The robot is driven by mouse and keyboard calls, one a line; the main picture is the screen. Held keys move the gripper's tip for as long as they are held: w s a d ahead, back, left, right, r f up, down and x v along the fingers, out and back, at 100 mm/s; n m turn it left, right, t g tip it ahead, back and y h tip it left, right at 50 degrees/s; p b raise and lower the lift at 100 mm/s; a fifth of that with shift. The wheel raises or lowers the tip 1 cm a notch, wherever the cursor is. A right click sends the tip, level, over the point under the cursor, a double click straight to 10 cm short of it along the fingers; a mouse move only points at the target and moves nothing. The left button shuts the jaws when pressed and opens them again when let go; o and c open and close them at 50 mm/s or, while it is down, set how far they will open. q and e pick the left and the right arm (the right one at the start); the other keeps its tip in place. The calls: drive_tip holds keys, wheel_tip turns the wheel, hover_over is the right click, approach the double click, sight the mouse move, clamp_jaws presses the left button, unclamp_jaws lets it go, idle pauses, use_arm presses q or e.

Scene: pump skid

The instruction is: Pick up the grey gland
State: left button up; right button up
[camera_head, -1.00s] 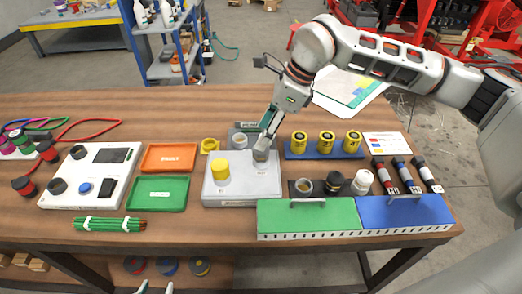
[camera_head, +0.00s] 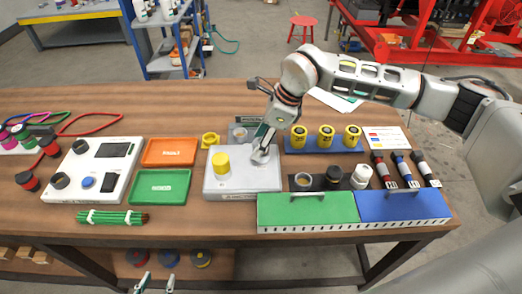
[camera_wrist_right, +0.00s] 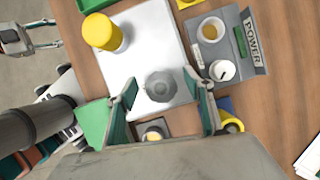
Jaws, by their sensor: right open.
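The grey gland (camera_wrist_right: 161,86) is a faceted, round-topped piece on the light grey block (camera_wrist_right: 138,30), seen from above in the right wrist view. My right gripper (camera_wrist_right: 166,108) is open, with one finger on either side of the gland's near edge. No grip on it shows. In the head view my right gripper (camera_head: 263,152) is low over the block's right part and mostly hides the gland. My left gripper (camera_head: 157,284) is at the bottom edge of the head view, below the bench front, with its fingertips apart and empty.
A yellow cylinder (camera_head: 221,163) stands on the same block, left of the gland. The grey power box (camera_wrist_right: 225,45) is close by. A green-lidded case (camera_head: 305,209) is in front, and a blue rack of yellow cylinders (camera_head: 325,137) is to the right.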

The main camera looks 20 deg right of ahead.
drive_tip(key=c, duration=1.3)
drive_tip(key=shift+r, duration=0.15)
wheel_tip(320, 180, up, 20)
drive_tip(key=shift+f+b, duration=0.1)
drive_tip(key=shift+b, duration=0.45)
